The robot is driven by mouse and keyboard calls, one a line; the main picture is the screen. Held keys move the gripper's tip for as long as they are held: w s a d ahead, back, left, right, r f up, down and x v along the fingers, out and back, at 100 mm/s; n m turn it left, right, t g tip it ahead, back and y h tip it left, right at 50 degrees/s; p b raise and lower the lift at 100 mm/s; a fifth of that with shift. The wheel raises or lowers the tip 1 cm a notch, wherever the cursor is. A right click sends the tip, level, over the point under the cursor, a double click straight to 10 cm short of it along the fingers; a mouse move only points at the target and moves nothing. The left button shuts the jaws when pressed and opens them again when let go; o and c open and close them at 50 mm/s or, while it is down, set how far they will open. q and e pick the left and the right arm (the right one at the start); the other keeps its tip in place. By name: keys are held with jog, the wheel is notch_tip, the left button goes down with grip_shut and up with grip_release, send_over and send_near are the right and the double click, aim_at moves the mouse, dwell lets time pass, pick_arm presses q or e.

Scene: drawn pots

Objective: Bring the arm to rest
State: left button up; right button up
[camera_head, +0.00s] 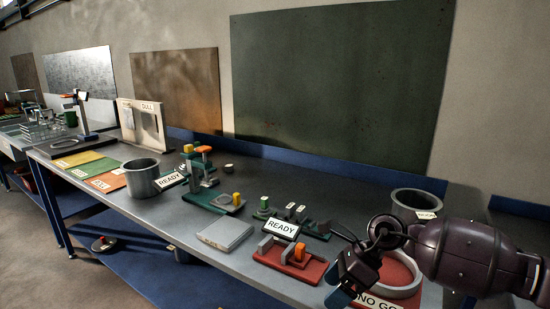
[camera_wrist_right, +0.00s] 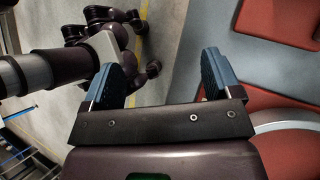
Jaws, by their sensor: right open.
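My right arm comes in from the right edge in the head view, over the right end of the workbench (camera_head: 262,271). Its gripper (camera_head: 352,272) hangs near the bench's front edge, beside the red "NO GO" container. In the right wrist view my right gripper (camera_wrist_right: 162,78) has two blue fingers spread wide with nothing between them. Below the gap are the grey floor and parts of my own body. My left gripper is in neither view.
A grey pot (camera_head: 142,180) stands left of centre, and another pot (camera_head: 418,203) stands at the back right. A red tray (camera_head: 270,258) and a grey box (camera_head: 225,232) lie near the front edge. A red "NO GO" container (camera_head: 402,290) is close to my right gripper.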

jog(key=s+a+r+m+t+y, duration=0.5)
jog(key=a+m+t+y, duration=0.3)
jog(key=a+m+y, duration=0.4)
jog(key=s+d+f+m+t+h, duration=0.35)
jog(key=d+m+h, duration=0.65)
jog(key=m, duration=0.5)
jog(key=s+d+f+m+t+h, duration=0.2)
jog(key=d+f+m+t+h, duration=0.3)
jog(key=d+m+h, duration=0.7)
jog(key=s+d+f+m+g+y, duration=0.15)
jog(key=s+f+m+g, duration=0.25)
jog(key=s, duration=0.4)
jog(key=s+d+f+m+g, duration=0.2)
jog(key=s+f+m+g, duration=0.15)
jog(key=s, duration=0.35)
jog(key=s+d+f+m+g, duration=0.25)
jog(key=s+m+g, duration=0.2)
jog(key=s, duration=0.35)
jog(key=w+a+f+n+t, duration=0.1)
jog(key=w+f+t, duration=0.6)
jog(key=f, duration=0.3)
jog(key=shift+w+t+y, duration=0.25)
jog(key=shift+t+y, duration=0.1)
jog(key=shift+t, duration=0.1)
